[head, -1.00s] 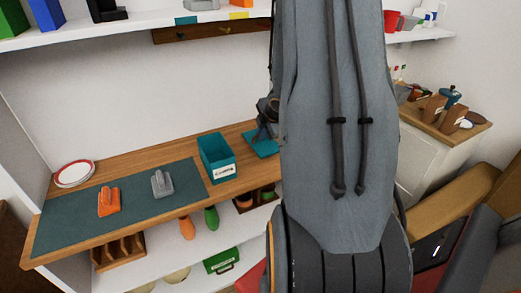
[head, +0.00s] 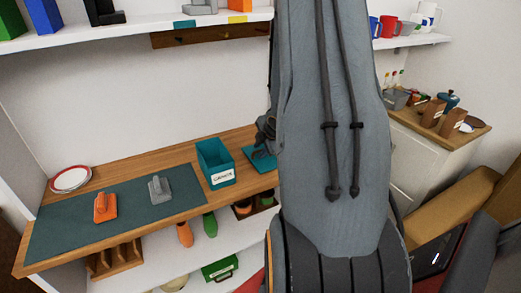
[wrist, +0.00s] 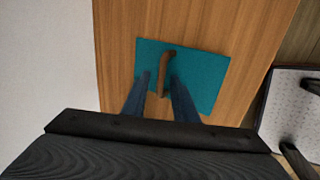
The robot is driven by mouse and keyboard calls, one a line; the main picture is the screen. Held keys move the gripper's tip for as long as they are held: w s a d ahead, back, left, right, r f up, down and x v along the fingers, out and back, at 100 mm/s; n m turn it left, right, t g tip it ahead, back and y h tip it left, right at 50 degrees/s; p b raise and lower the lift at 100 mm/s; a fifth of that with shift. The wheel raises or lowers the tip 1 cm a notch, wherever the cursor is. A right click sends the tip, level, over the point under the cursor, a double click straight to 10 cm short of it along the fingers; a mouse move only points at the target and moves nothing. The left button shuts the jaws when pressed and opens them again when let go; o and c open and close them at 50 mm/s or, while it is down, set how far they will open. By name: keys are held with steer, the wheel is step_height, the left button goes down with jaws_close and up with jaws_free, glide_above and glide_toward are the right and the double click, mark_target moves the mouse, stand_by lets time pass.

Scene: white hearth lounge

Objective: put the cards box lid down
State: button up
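The teal cards box lid (wrist: 207,77) lies on the wooden counter, with a brown bar handle (wrist: 165,68) on top. In the head view the lid (head: 262,158) shows just right of the open teal box (head: 216,165), partly hidden by my arm. My gripper (wrist: 161,78) is over the lid with its two fingers apart, one on each side of the handle. Gaps show between the fingers and the handle. The box has a white label on its front.
A dark green mat (head: 110,212) on the counter holds an orange tool (head: 105,208) and a grey tool (head: 159,190). Plates (head: 71,179) stand at the left end. A white shelf (head: 130,33) runs above. An armchair (head: 450,208) is at right.

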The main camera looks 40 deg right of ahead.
steer(key=shift+s+r, duration=0.2)
steer(key=shift+r, duration=0.2)
steer(key=p+v, duration=0.3)
steer(key=v, duration=0.8)
steer(key=s+a+r+m+g, duration=0.1)
steer(key=s+a+m, duration=0.2)
steer(key=a, duration=0.7)
steer(key=s+a+r+m+g+y, duration=0.1)
steer(key=s+a+m+g, duration=0.1)
steer(key=a+m, duration=0.5)
steer(key=s+a+r+m+g, duration=0.1)
steer(key=s+a+m, duration=0.3)
steer(key=a, duration=0.9)
steer(key=shift+a+r+m+g+y, duration=0.4)
steer(key=shift+m+g, duration=0.2)
steer(key=shift+f+b, duration=0.2)
steer(key=shift+b, duration=0.1)
